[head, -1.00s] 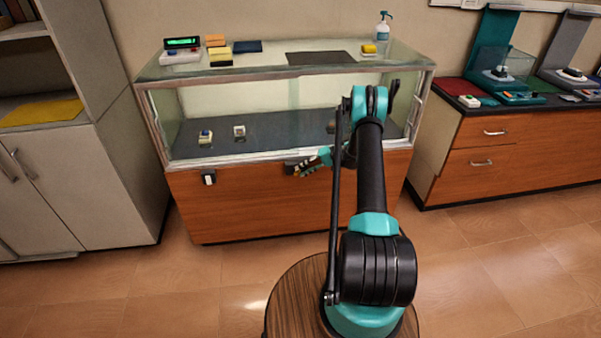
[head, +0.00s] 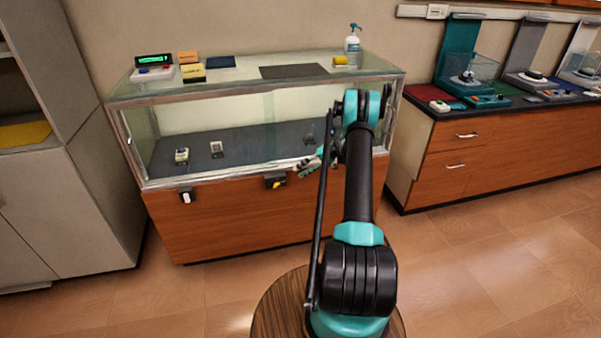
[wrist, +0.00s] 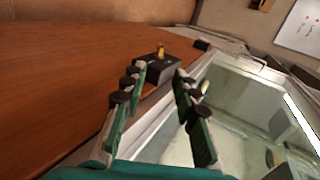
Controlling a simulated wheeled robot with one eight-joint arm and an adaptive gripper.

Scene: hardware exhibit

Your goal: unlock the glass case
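The glass case (head: 150,182) has a glass top and front on a wooden base. A black lock block (head: 275,183) with a yellow key or knob is on the front below the glass; it also shows in the wrist view (wrist: 150,72), with the yellow piece (wrist: 161,50) sticking out. My gripper (head: 312,162) is just right of and above the lock in the head view. In the wrist view my gripper (wrist: 158,88) is open and empty, its fingers apart, with the lock beyond the fingertips. I cannot tell whether the lock is turned.
A white tag-like fitting (head: 186,197) is on the case front at left. A register (head: 152,68), yellow boxes (head: 193,72) and a pump bottle (head: 352,45) stand on the glass top. A cabinet (head: 60,190) is left, a drawer counter (head: 480,150) right. Floor in front is clear.

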